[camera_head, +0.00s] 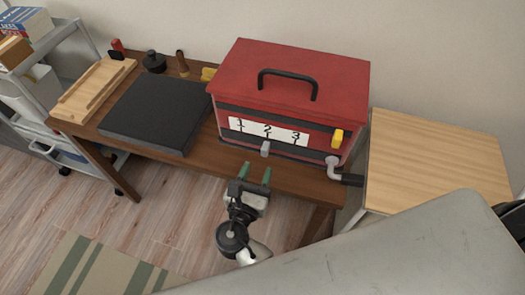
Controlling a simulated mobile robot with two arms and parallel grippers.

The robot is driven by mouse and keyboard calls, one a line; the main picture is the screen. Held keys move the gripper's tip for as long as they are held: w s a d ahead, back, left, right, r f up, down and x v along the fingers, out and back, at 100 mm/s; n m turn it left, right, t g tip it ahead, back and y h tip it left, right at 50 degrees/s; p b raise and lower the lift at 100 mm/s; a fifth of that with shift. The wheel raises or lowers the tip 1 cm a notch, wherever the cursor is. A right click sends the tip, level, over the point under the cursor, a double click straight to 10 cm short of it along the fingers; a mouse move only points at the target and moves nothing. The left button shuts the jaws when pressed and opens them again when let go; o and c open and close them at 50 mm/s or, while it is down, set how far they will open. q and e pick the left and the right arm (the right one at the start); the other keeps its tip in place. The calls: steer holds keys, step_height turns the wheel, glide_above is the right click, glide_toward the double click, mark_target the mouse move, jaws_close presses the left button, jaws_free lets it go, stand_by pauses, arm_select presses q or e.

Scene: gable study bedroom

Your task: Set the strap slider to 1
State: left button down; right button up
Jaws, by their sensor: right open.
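A red box (290,80) with a black top handle stands on the brown wooden table. Its front bears a white scale (255,131) marked 1, 2, 3 from left to right, between two black straps. A grey slider tab (265,149) sits on the lower strap, under the 2. My left gripper is out of view.
A metal elbow with a black grip (345,177) sticks out at the box's lower right. A black slab (157,112) and a wooden tray (95,90) lie on the table (205,158) to the left. A light wooden table (440,160) stands right. A cart (45,45) stands far left.

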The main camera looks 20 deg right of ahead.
mark_target(264, 153)
steer(key=b+x, duration=0.1)
steer(key=x, duration=0.6)
jaws_close()
